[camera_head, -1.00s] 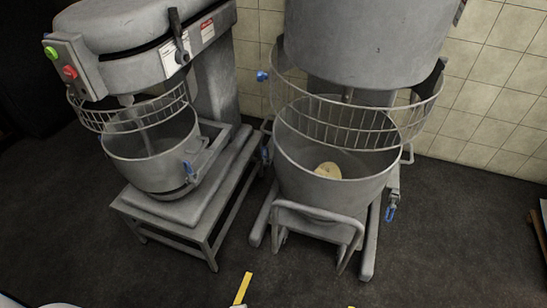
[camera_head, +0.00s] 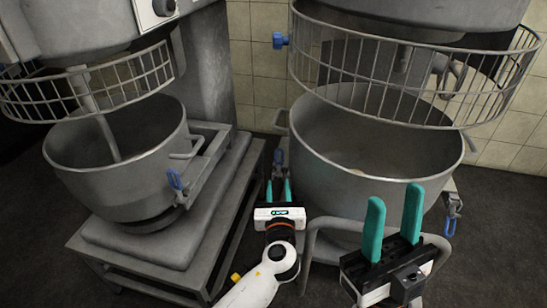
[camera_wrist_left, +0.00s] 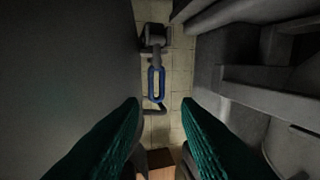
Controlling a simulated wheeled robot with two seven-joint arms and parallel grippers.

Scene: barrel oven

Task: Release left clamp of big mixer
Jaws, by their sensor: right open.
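The big mixer's bowl (camera_head: 370,165) stands under a wire guard (camera_head: 400,80) at the right. Its left clamp shows in the left wrist view as a blue loop handle (camera_wrist_left: 156,84) on a grey bracket, ahead of my fingers and centred between them. In the head view that clamp (camera_head: 278,157) is small, just beyond my left fingertips. My left gripper (camera_head: 279,190) is in the gap left of the bowl. It also shows in the left wrist view (camera_wrist_left: 158,115), open and empty. My right gripper (camera_head: 394,228) is open and empty in front of the bowl, fingers up.
A smaller mixer's bowl (camera_head: 120,160) on a low grey stand (camera_head: 130,245) is at the left, with its own blue clamp (camera_head: 175,180). The big mixer's right clamp (camera_head: 452,222) hangs at the far right. The gap around my left gripper is narrow.

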